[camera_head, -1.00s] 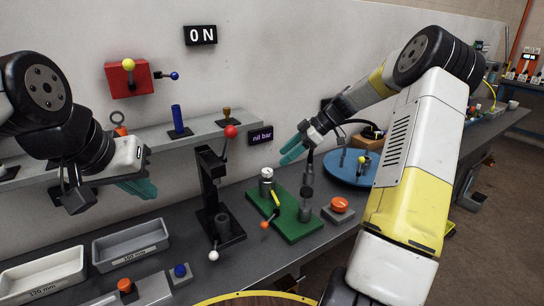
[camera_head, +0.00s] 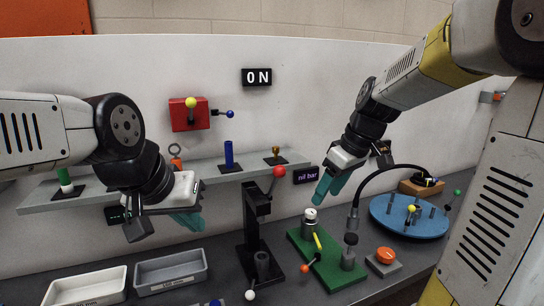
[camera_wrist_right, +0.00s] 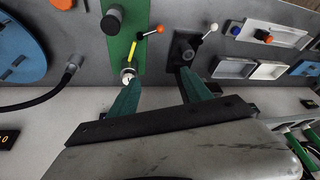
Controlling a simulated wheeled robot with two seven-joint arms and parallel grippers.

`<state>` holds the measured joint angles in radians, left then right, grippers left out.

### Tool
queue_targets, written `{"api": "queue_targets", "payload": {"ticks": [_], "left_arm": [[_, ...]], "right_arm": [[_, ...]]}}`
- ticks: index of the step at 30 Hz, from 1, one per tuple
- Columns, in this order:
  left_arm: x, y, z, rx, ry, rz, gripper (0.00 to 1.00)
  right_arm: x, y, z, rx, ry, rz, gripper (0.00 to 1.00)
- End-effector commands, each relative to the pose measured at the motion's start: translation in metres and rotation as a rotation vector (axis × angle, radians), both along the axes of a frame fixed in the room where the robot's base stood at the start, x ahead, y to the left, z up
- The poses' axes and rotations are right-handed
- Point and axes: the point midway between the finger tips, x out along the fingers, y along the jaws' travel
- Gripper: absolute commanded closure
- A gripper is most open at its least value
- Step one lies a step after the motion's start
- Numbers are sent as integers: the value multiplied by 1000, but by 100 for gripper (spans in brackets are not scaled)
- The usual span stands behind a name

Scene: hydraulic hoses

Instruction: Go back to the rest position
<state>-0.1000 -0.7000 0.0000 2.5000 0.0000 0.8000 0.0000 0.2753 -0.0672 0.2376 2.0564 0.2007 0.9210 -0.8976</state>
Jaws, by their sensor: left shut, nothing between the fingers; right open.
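My left gripper (camera_head: 187,221), with teal fingers, is shut and empty in front of the grey shelf at the left of the head view. My right gripper (camera_head: 325,188) is raised above the green board, near the dark "nil bar" display (camera_head: 306,175). Its two teal fingers stand apart in the right wrist view (camera_wrist_right: 160,95), with nothing between them. The green board (camera_head: 335,272) carries a metal fitting (camera_head: 310,217), a yellow-handled lever (camera_head: 318,243) and a black-topped post (camera_head: 349,250).
A black press (camera_head: 256,222) with a red-knobbed lever stands left of the board. Grey (camera_head: 171,272) and white (camera_head: 88,288) bins lie at the front left. A blue round plate (camera_head: 409,218), a black hose (camera_head: 375,172) and an orange button (camera_head: 385,255) are at the right.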

Motion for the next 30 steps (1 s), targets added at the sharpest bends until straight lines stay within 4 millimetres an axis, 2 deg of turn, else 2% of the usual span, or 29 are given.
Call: {"api": "queue_targets", "payload": {"ticks": [1, 7, 12, 15, 21, 30], "left_arm": [[0, 0, 0, 0, 0, 0, 100], [0, 0, 0, 0, 0, 0, 100], [0, 0, 0, 0, 0, 0, 100], [0, 0, 0, 0, 0, 0, 100], [0, 0, 0, 0, 0, 0, 100], [0, 0, 0, 0, 0, 0, 100]], "right_arm": [[-17, 2, 9, -13, -15, -54, 43], [-77, 3, 26, 4, -59, -304, 43], [-121, 0, 28, 71, -98, -492, 43], [-139, -1, 26, 118, -112, -574, 43], [-155, -2, 22, 171, -120, -656, 43], [-156, -3, 21, 176, -119, -664, 43]]}}
